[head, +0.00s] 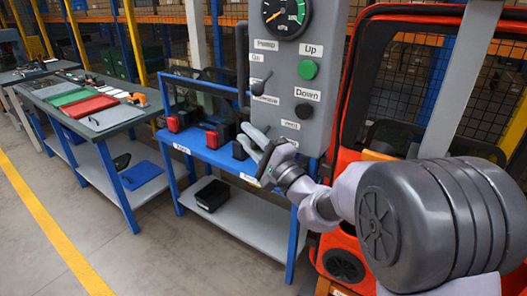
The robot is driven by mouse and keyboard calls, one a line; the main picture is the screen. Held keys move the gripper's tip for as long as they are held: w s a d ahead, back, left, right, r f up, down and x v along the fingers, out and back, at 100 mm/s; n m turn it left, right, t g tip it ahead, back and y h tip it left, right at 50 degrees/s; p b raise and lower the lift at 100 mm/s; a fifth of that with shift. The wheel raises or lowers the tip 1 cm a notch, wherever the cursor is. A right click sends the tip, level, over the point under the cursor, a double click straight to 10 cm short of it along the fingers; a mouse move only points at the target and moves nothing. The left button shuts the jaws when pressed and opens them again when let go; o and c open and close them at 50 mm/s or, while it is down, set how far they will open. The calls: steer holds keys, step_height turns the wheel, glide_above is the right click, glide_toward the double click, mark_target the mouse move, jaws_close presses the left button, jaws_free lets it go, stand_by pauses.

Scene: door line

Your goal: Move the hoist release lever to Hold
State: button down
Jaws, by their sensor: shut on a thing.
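A grey control panel (318,72) stands upright in the middle of the head view. A small dark lever (262,85) sits on its left part, tilted, with small labels above and below it. The labels are too blurred to read surely, so I cannot tell whether this is the hoist release lever. My gripper (258,150) is at the panel's lower left, below that lever in the picture and apart from it. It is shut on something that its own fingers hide. My wrist covers the panel's bottom edge.
A green button (308,69) marked Up and a black button (304,111) marked Down are on the panel, with a gauge (284,14) above. A blue bench (215,152) with red-and-black items is behind my gripper. An orange machine (338,245) stands close on the right.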

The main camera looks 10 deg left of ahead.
steer(key=shift+n+b, duration=0.4)
steer(key=shift+b, duration=0.1)
steer(key=c, duration=1.5)
jaws_free()
steer(key=shift+w+f, duration=0.1)
steer(key=shift+d, duration=0.1)
steer(key=s+d+p, duration=0.1)
steer(key=s+d, duration=1.1)
steer(key=d, duration=0.5)
steer(key=shift+f+p, duration=0.15)
steer(key=shift+p, duration=0.15)
steer(key=shift+s+y, duration=0.1)
steer(key=shift+y, duration=0.2)
